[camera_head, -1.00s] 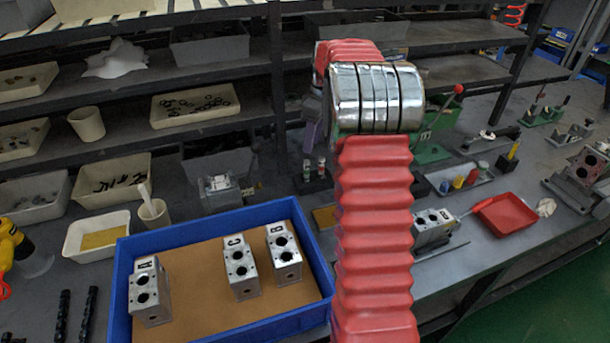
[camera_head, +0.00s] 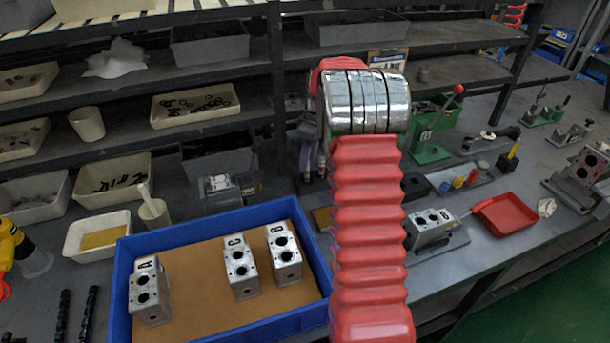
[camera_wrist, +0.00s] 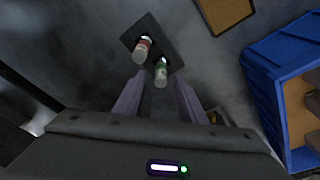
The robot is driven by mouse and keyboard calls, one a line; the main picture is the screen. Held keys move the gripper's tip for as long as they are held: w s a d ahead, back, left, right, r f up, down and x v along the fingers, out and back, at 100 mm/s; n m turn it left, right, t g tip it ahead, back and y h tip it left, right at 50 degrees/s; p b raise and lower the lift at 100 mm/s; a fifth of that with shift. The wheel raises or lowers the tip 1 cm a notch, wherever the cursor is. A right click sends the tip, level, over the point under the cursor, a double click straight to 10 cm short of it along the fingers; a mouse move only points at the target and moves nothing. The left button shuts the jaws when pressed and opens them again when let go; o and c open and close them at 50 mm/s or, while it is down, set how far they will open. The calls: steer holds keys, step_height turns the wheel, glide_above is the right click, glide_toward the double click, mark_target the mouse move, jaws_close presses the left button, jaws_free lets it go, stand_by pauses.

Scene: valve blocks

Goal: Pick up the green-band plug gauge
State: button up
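The green-band plug gauge (camera_wrist: 161,70) stands in a dark holder plate (camera_wrist: 150,28) in the wrist view, its pale end toward the camera. A red-band plug gauge (camera_wrist: 143,47) stands beside it in the same holder. My gripper (camera_wrist: 159,82) is open and empty, its two purple fingers apart and pointing toward the gauges. The green-band gauge shows between the fingertips; I cannot tell how deep they reach. In the head view, my gripper (camera_head: 312,155) is partly behind my red arm, and the gauges there are largely hidden.
A blue tray (camera_head: 222,216) with valve blocks marked A, C and B stands at front left; its edge also shows in the wrist view (camera_wrist: 262,85). A grey valve block (camera_head: 428,226) and a red tray (camera_head: 503,213) lie to the right. Shelves stand behind.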

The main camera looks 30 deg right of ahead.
mark_target(307, 174)
steer(key=shift+w+a+f, duration=0.1)
steer(key=shift+f, duration=0.65)
steer(key=shift+w+a+f, duration=0.1)
steer(key=shift+f, duration=0.65)
jaws_close()
